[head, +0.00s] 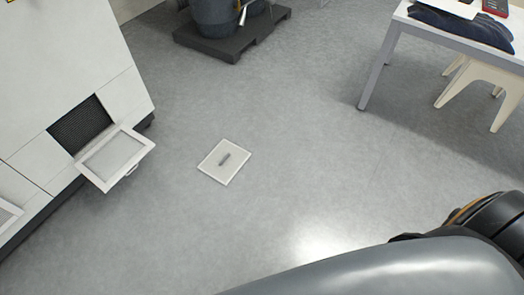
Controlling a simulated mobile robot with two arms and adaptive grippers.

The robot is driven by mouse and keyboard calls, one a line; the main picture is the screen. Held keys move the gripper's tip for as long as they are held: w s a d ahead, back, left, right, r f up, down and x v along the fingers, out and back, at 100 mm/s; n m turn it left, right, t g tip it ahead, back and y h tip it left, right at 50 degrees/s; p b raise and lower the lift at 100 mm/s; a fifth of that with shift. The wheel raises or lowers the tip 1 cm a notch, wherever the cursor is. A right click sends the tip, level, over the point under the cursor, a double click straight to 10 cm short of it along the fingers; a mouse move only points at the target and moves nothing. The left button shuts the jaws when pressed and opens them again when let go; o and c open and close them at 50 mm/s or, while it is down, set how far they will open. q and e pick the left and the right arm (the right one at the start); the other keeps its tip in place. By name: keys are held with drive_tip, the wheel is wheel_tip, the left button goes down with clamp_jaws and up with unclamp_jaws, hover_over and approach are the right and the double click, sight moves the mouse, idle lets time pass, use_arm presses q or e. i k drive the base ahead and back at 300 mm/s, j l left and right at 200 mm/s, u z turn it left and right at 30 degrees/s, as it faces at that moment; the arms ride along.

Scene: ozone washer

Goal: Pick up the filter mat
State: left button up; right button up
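A flat, pale square piece (213,169), which looks like the filter mat, lies on the grey floor near the middle of the head view. A small dark grey bar sits on its centre. On the left, a white cabinet (70,50) has an opening with a dark grille (80,126). A white framed flap (141,151) hangs open below that opening, apart from the square piece. Part of my own arm fills the bottom right, well away from the square piece. Neither of my grippers shows.
Grey-blue drums (215,17) stand on a dark pallet (210,47) at the top. A white table (398,18) with dark folded cloth (465,27) and a cream stool (485,80) stand at the upper right. The floor around the square piece is clear.

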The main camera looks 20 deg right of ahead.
sight(225, 159)
drive_tip(key=z, duration=0.2)
drive_tip(key=i+l+u, duration=0.4)
drive_tip(key=i+l, duration=0.25)
drive_tip(key=i, duration=0.05)
